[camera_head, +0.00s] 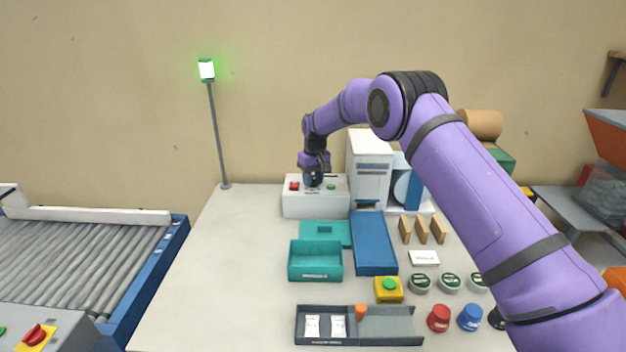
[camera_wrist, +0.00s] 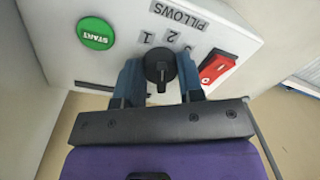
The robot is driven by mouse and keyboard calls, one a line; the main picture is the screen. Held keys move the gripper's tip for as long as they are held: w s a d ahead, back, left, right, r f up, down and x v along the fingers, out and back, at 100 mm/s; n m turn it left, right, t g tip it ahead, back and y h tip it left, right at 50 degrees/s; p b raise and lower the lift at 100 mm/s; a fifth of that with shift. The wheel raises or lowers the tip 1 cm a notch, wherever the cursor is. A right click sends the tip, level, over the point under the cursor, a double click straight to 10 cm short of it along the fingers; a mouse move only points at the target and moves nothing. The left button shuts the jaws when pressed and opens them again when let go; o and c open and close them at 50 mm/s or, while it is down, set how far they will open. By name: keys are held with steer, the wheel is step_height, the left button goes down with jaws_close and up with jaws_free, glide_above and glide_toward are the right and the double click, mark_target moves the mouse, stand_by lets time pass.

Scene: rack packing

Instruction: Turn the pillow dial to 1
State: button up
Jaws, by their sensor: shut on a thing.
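In the head view, my gripper (camera_head: 314,180) is at the white control box (camera_head: 300,206) and hides the dial.
A green START button (camera_wrist: 95,33) and a red rocker switch (camera_wrist: 217,66) flank the dial. A tall white machine (camera_head: 369,170) stands right of the box. The table's left part is clear.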

steer(key=n, duration=0.4)
steer(key=shift+n, duration=0.3)
stand_by(0.4)
steer(key=o, duration=0.9)
steer(key=r, duration=1)
steer(key=shift+w+d+r, duration=0.15)
steer(key=shift+w+r, duration=0.15)
steer(key=shift+r, duration=0.1)
